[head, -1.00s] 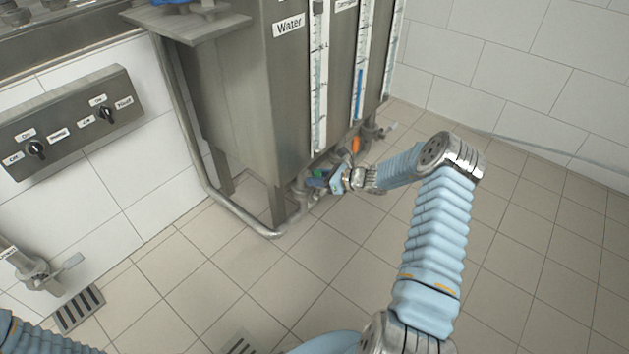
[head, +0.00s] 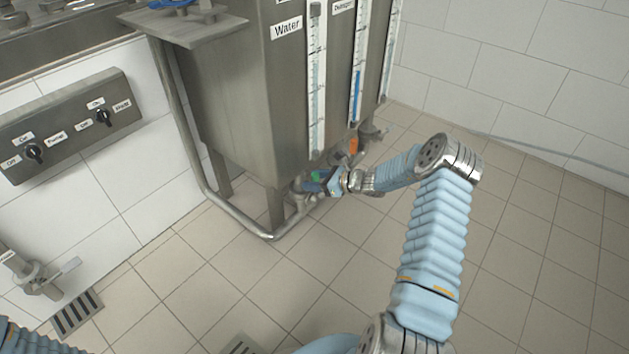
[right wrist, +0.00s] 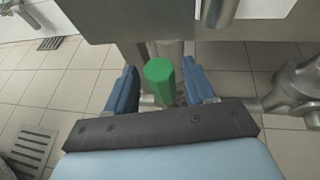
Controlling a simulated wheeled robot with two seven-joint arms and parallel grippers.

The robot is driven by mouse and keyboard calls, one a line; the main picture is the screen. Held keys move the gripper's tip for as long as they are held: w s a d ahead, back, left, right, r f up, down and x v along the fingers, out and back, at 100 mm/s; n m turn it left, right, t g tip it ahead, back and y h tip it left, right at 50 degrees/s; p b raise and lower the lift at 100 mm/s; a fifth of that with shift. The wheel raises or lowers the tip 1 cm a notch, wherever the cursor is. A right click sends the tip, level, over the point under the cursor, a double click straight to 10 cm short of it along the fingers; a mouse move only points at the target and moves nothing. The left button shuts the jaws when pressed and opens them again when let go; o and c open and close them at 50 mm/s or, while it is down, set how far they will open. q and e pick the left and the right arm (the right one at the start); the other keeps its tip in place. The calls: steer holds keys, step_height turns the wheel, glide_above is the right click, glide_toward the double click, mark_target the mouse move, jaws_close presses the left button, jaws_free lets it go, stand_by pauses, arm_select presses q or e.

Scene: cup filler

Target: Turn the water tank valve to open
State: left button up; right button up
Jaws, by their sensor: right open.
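The steel water tank (head: 232,115), labelled Water (head: 286,28), stands at the centre of the head view. Under its front edge is a valve with a green handle (head: 316,175), partly hidden by my right gripper. In the right wrist view the green handle (right wrist: 160,82) stands between the two blue fingers, with a visible gap on each side. My right gripper (head: 318,184) is open at the valve; its fingers also show in the right wrist view (right wrist: 155,92). My left gripper is not in view; only a bit of blue arm shows at the lower left.
An orange handle (head: 353,146) is just right of the water valve, under the neighbouring tank. A bent steel pipe (head: 240,231) runs below the tank. A switch panel (head: 70,125) is on the left wall. Floor drains (head: 76,313) lie at lower left. The tiled floor is mostly clear.

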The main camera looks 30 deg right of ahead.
steer(key=p+v, duration=0.1)
steer(key=v, duration=1.2)
steer(key=shift+s+d, duration=0.2)
steer(key=shift+s, duration=0.1)
